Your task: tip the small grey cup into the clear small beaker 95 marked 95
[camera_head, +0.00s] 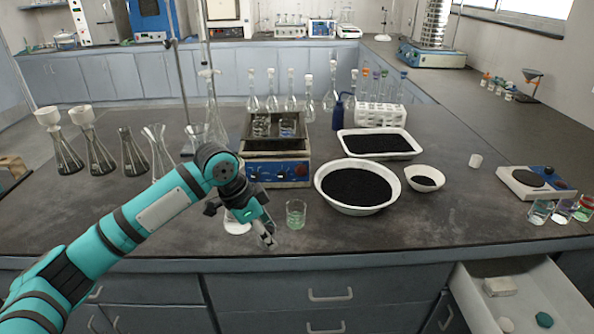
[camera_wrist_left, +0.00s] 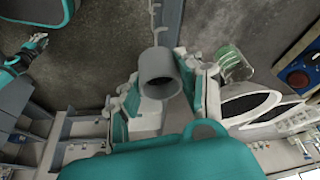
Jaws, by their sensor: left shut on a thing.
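My left gripper (camera_head: 264,234) is low over the front of the dark bench, left of a small clear beaker (camera_head: 295,213) with green markings. In the left wrist view the gripper (camera_wrist_left: 160,95) is shut on the small grey cup (camera_wrist_left: 158,68), whose round open mouth shows. The clear beaker also shows in the left wrist view (camera_wrist_left: 235,62), to the right of the cup and apart from it. Its number is too small to read. The cup's contents cannot be made out. A teal and black part at the left wrist view's left edge may be my right gripper (camera_wrist_left: 28,50).
A blue-fronted box (camera_head: 278,172) stands behind the beaker. A white bowl of black grains (camera_head: 327,190) and a white tray (camera_head: 400,153) are to its right. Flasks stand at left and back. An open drawer (camera_head: 470,300) juts out at front right.

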